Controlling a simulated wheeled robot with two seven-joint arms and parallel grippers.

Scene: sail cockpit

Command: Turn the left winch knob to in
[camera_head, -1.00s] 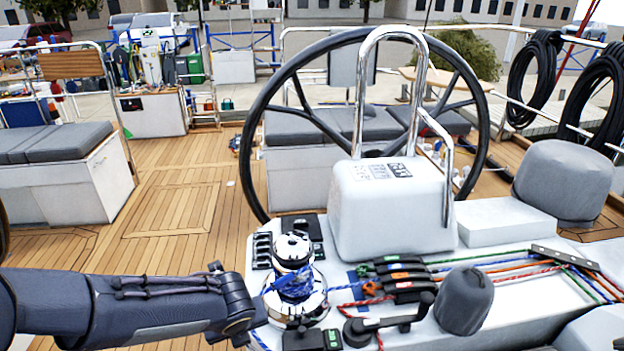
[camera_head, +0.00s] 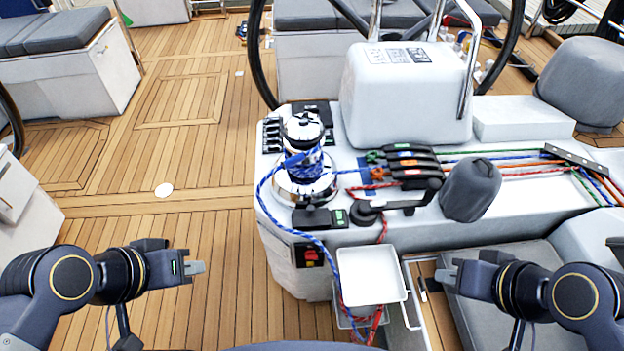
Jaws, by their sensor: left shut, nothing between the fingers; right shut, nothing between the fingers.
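A chrome winch (camera_head: 306,150) with blue rope wrapped round it stands on the left end of the white console. A small black panel with a red part (camera_head: 309,256) is on the console's front face below the winch; I cannot tell whether this is the winch knob, nor its setting. A black box with a green mark (camera_head: 320,217) lies on the console top in front of the winch. My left gripper (camera_head: 200,267) is shut and empty over the deck, left of and apart from the panel. My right gripper (camera_head: 439,276) is shut and empty, right of the white tray.
A white tray (camera_head: 371,266) sits at the console's front. A blue rope (camera_head: 264,205) hangs from the winch past the panel. A winch handle (camera_head: 410,203), rope clutches (camera_head: 411,162) and a grey covered winch (camera_head: 470,190) are to the right.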

